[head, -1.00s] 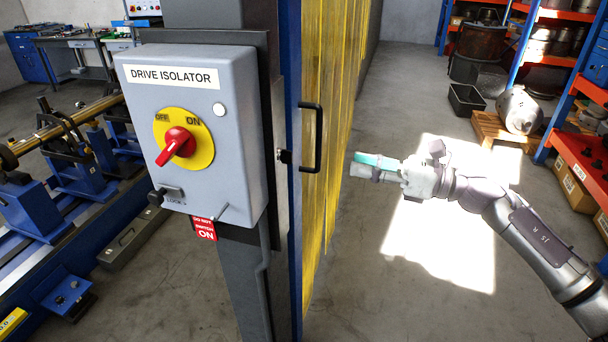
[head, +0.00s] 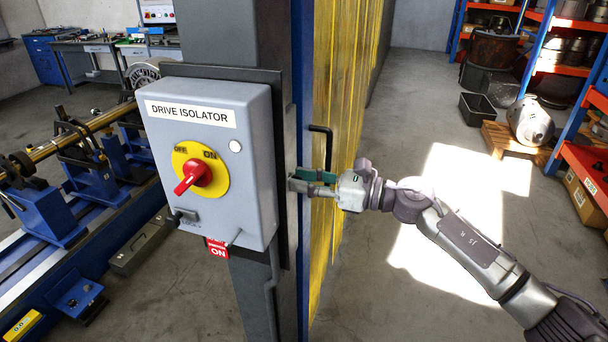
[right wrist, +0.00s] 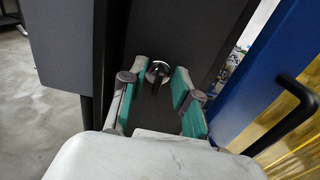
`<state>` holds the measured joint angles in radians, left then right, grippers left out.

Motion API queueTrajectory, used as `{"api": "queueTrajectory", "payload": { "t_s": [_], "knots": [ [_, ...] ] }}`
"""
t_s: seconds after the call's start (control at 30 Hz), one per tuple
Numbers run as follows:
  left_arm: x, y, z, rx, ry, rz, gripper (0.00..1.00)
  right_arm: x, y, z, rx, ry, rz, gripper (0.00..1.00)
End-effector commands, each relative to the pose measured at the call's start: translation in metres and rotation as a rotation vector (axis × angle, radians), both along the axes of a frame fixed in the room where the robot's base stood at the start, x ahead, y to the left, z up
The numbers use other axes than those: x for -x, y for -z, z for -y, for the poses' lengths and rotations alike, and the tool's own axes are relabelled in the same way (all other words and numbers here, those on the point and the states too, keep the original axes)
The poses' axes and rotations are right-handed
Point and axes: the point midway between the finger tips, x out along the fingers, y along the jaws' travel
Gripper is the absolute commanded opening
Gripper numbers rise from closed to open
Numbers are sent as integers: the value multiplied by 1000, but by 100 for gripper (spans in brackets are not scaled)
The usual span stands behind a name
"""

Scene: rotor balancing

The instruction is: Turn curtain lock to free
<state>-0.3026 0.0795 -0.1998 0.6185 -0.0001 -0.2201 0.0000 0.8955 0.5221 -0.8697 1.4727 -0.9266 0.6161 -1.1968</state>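The curtain lock (right wrist: 157,72), a small black knob with a bright metal collar, sits on the dark post plate in the right wrist view. In the head view my gripper covers it. My right gripper (head: 300,183) is open, with green-lined fingers pointing at the post. In the right wrist view its fingertips (right wrist: 159,80) stand on either side of the knob with gaps showing. I see no clear contact. The yellow strip curtain (head: 345,80) hangs right of the post. My left gripper is not in view.
A black pull handle (head: 327,140) is just behind my right gripper, and it also shows in the right wrist view (right wrist: 284,127). The grey drive isolator box (head: 212,150) with its red knob is left of the post.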

Motion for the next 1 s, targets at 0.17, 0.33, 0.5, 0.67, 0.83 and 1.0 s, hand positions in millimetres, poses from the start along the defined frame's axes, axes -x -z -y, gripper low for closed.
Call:
{"api": "queueTrajectory", "payload": {
  "t_s": [0.17,0.33,0.5,0.67,0.83,1.0],
  "knots": [
    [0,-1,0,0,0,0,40,-1,0,-3,0,0,1,31],
    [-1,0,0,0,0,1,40,-1,0,-2,0,0,1,25],
    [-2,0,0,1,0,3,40,-1,0,-2,0,0,0,0],
    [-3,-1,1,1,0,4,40,-1,0,-2,0,0,0,0],
    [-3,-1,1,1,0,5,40,-1,0,-2,-3,1,-10,0],
    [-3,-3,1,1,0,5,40,-1,-1,-2,-18,1,-56,0]
  ]
}}
